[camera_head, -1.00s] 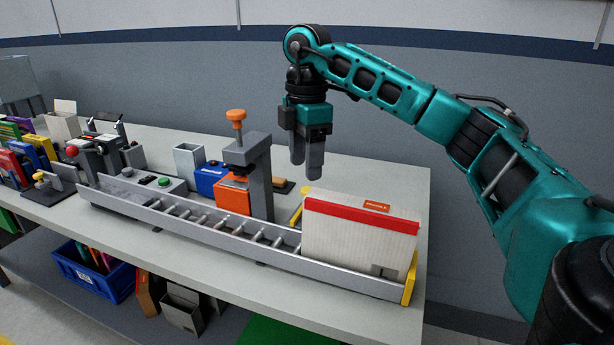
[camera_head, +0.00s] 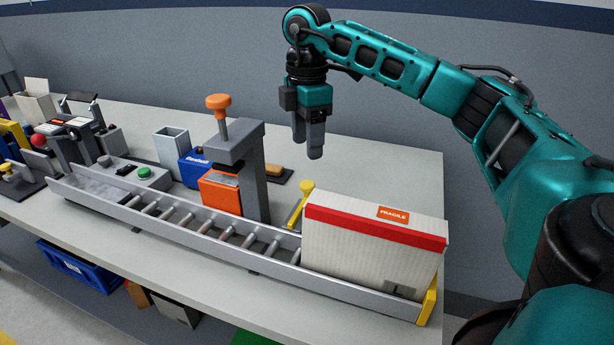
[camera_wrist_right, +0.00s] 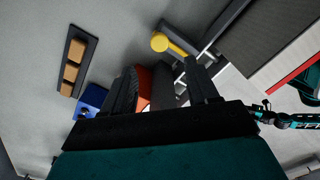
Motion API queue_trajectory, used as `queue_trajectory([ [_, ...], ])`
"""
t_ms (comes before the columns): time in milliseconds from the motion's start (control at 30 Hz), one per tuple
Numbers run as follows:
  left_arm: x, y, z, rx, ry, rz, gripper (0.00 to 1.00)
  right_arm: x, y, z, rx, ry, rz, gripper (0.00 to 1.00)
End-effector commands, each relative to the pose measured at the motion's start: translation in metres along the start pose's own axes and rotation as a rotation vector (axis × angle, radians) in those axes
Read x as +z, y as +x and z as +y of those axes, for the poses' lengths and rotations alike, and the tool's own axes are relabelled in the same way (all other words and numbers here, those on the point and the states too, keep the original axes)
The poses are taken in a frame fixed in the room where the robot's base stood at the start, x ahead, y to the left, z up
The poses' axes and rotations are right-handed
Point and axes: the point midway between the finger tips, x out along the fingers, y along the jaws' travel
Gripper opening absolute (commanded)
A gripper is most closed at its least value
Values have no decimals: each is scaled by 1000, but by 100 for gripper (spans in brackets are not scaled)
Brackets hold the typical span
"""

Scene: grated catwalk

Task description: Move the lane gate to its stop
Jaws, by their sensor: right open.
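The lane gate is a yellow bar with a round yellow knob (camera_head: 306,186), at the back rail of the roller lane (camera_head: 160,218), just left of the white box. The knob and bar also show in the wrist view (camera_wrist_right: 159,42). My right gripper (camera_head: 308,150) points down, open and empty, above and behind the knob, apart from it. In the wrist view its two fingers (camera_wrist_right: 160,72) are spread and the knob lies beyond them. The gate's lower end is partly hidden by the lane. I cannot make out a separate stop for it. My left gripper is not in view.
A white box with a red band (camera_head: 375,245) stands on the lane's right end, against a yellow end plate (camera_head: 427,303). A grey press (camera_head: 250,170) with an orange knob stands left of the gate. The tabletop (camera_head: 400,170) behind the box is clear.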

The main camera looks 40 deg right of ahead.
Motion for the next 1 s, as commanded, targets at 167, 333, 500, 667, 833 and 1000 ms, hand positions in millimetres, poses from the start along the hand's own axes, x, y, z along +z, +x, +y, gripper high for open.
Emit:
queue_trajectory([
  [167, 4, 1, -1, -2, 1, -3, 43, 1, 41, -1, -3, 1, -3, 59],
  [333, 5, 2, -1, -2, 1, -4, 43, 1, 71, -1, -3, 0, -2, 59],
  [500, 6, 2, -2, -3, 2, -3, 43, 0, 87, 0, -1, 0, 0, 59],
  [667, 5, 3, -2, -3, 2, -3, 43, 0, 92, 0, -1, 0, -1, 59],
  [833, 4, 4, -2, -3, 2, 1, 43, 0, 92, 0, -1, 0, 0, 59],
  [1000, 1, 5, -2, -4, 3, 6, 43, 0, 92, 0, -1, 0, 0, 46],
])
